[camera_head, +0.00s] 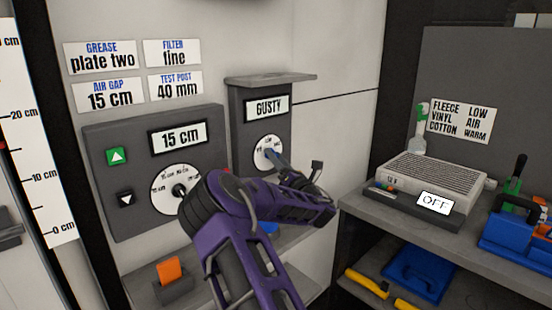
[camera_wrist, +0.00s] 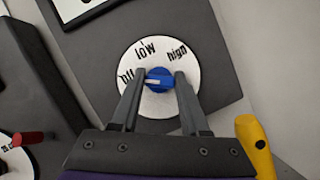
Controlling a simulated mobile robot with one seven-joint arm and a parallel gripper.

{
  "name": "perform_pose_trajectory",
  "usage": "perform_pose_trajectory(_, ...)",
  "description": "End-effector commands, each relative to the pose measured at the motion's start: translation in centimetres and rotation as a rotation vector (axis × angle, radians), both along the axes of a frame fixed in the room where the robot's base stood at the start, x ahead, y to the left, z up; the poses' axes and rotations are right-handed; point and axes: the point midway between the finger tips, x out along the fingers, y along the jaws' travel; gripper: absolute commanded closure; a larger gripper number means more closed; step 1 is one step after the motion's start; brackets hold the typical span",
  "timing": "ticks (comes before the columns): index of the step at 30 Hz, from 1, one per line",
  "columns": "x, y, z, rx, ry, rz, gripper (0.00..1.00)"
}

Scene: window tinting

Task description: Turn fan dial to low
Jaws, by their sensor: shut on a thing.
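The fan dial (camera_wrist: 186,64) is a white disc marked off, low and high, with a blue knob (camera_wrist: 159,79) at its centre. A pale pointer mark on the knob points left, towards "off". My gripper (camera_wrist: 158,76) is shut on the knob, one finger on each side.
Left of it is a panel (camera_head: 97,147) with a 15 cm display and its own dial (camera_head: 168,173). A ledge (camera_head: 285,79) juts out above the fan panel. On the right, a shelf holds a grey heater-like box (camera_head: 437,172) reading OFF. A yellow handle (camera_wrist: 254,145) is near my gripper.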

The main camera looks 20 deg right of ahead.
Motion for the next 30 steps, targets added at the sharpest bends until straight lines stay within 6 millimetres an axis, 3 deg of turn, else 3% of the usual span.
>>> perform_pose_trajectory(11,-0.04,0.08,0.02,0.130,0.046,0.000,1.00)
perform_pose_trajectory(30,-0.09,0.13,0.35,0.673,0.242,0.001,1.00)
